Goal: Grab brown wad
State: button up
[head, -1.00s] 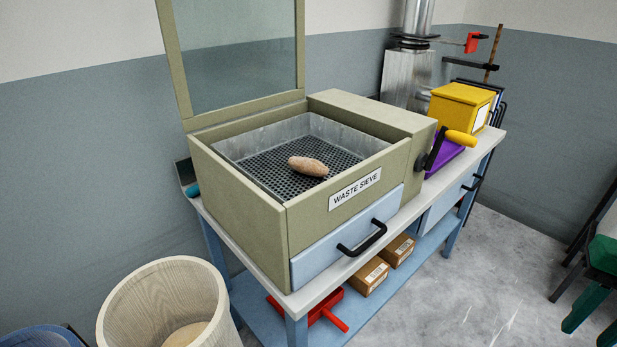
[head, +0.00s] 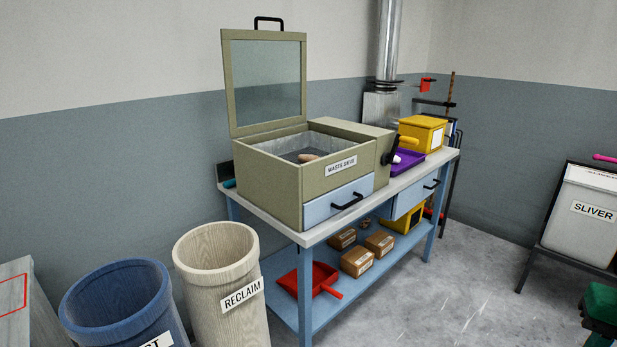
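The brown wad (head: 308,158) lies on the dark mesh inside the waste sieve (head: 270,187). It is partly hidden by the sieve's front wall. The sieve is an olive box on a workbench, with its glazed lid (head: 266,82) standing open at the back. A pale blue drawer (head: 330,203) with a black handle is shut in its front. My gripper does not show in the head view.
A wooden RECLAIM bin (head: 215,262) and a blue bin (head: 125,310) stand left of the workbench (head: 318,234). Cartons and a red dustpan (head: 318,280) sit on the lower shelf.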

aim_at(302, 158)
jog(key=u, duration=0.05)
jog(key=k, duration=0.15)
jog(key=u, duration=0.4)
jog(key=i, duration=1)
